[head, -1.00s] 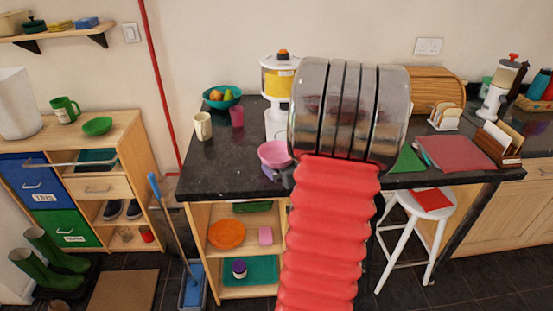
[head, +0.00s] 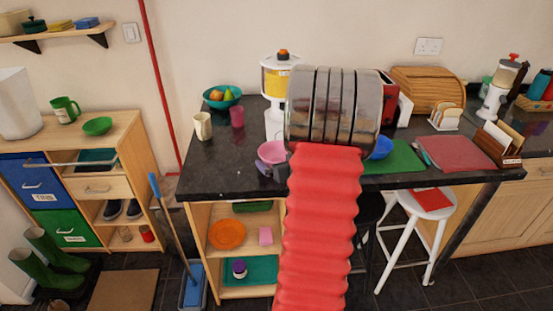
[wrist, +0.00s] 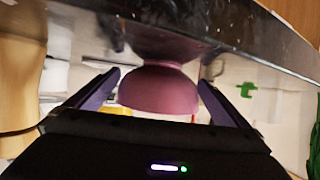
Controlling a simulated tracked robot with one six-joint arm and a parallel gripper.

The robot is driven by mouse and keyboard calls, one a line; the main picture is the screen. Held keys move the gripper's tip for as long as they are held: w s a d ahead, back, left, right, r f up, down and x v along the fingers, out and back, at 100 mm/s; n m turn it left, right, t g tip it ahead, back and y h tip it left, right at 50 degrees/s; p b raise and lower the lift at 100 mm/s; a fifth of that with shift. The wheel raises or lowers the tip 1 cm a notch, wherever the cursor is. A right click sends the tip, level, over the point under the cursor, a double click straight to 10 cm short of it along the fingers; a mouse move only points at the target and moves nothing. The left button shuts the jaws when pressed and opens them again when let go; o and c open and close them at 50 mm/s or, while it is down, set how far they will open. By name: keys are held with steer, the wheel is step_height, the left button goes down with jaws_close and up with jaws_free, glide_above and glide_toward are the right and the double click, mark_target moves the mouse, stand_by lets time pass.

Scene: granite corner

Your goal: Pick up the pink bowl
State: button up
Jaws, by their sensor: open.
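The pink bowl (head: 272,151) stands upright on the dark counter near its front edge, partly hidden by my arm in the head view. In the wrist view, which is upside down, the bowl (wrist: 158,90) fills the middle, its base toward the counter and its rim toward the gripper body. My gripper (wrist: 159,79) is open, with one purple finger on each side of the bowl. I see a gap beside each finger and no clear contact. In the head view only a purple finger and a grey part show, in front of the bowl.
A white and yellow dispenser (head: 274,98) stands behind the bowl. A pink cup (head: 237,117), a cream mug (head: 203,126) and a teal fruit bowl (head: 222,98) are to the left. A blue bowl (head: 382,147) and a green mat (head: 398,158) lie right of my arm. The counter's front left is clear.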

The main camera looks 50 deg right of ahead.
steer(key=shift+x, duration=0.9)
steer(key=c, duration=0.8)
steer(key=shift+r, duration=0.1)
steer(key=shift+c, duration=0.2)
step_height(320, 180, up, 10)
stand_by(0.5)
